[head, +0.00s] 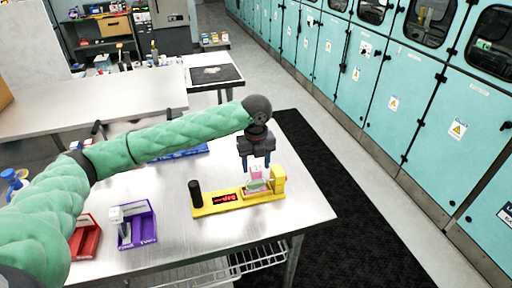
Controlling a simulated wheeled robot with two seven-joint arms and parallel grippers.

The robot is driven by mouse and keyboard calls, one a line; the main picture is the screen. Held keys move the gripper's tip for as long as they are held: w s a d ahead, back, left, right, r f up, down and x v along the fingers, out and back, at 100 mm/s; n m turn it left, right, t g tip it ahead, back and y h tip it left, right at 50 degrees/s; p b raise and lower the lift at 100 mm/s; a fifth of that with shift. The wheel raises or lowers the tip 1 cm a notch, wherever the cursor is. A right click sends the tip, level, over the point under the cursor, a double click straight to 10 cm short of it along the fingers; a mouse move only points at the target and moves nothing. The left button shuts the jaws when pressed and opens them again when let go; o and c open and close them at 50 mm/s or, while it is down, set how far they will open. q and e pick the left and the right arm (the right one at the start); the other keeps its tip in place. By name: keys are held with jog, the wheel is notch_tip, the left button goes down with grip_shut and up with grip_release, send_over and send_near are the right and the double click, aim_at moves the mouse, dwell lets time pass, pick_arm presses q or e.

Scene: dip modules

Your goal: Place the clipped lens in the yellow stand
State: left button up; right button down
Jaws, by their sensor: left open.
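The yellow stand (222,204) lies on the metal table, with a black post, a red-lit display and a raised yellow block at its right end. A small pink, white and pale green piece (255,184), which looks like the clipped lens, is upright at the stand's right part, beside the raised block. My left gripper (256,167) points down right above this piece, its two fingers open and apart. I cannot tell whether the fingertips touch it or how fully it is seated. My right gripper is not in view.
A purple bin (137,232) holding a pale grey-white item and a red bin (84,240) stand at the left front. A blue item (186,152) lies behind my left arm. The table's right side is clear. Teal cabinets (380,90) line the right.

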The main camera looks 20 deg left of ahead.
pick_arm(q)
notch_tip(320, 180, up, 8)
jog(key=b, duration=0.2)
jog(key=shift+f+b, duration=0.1)
jog(key=shift+b, duration=0.25)
jog(key=shift+r, duration=0.75)
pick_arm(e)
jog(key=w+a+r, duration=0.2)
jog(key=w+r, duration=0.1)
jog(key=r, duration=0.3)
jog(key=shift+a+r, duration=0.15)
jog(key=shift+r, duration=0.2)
